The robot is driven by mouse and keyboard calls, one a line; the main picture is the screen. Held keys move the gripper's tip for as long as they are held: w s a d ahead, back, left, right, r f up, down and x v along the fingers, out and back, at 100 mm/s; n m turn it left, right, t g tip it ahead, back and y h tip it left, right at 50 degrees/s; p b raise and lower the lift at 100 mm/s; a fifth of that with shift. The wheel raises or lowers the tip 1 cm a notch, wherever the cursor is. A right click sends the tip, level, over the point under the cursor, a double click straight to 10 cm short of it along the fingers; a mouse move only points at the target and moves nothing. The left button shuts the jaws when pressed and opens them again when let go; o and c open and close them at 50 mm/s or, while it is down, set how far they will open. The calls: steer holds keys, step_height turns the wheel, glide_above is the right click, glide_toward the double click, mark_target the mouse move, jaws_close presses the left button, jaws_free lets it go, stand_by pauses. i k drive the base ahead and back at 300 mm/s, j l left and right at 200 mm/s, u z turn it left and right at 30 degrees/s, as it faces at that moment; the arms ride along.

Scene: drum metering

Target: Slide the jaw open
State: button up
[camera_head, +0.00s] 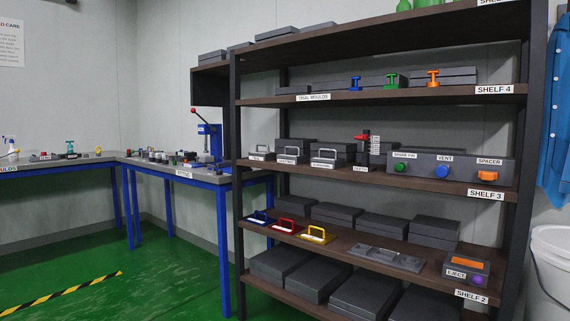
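My gripper is not in view. No part is labelled as a jaw, and I cannot tell for sure which piece it is. On the board marked SHELF 2, a flat grey plate (386,257) carries a low raised piece along its top. On the board marked SHELF 3, a red lever-like part (361,138) stands beside a small upright label stack (375,145). On the blue-legged bench, a blue press (209,140) has a lever with a red knob. Whether any of these has an open or shut jaw is too small to tell.
The dark shelf rack (239,200) fills the middle and right. A grey box (450,167) has green, blue and orange controls; an EJECT box (466,270) sits lower. Coloured handled moulds (316,236) line a shelf. A white bucket (553,262) stands right.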

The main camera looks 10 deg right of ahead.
mark_target(224, 164)
steer(key=i+j, duration=0.7)
steer(key=j, duration=0.15)
steer(key=i+j, duration=0.7)
steer(key=i+j+z, duration=0.1)
steer(key=i+j, duration=0.15)
steer(key=i+j+z, duration=0.25)
steer(key=i+j, duration=0.2)
steer(key=j, duration=0.25)
steer(key=i+j+z, duration=0.25)
steer(key=i+j, duration=0.2)
steer(key=j, duration=0.3)
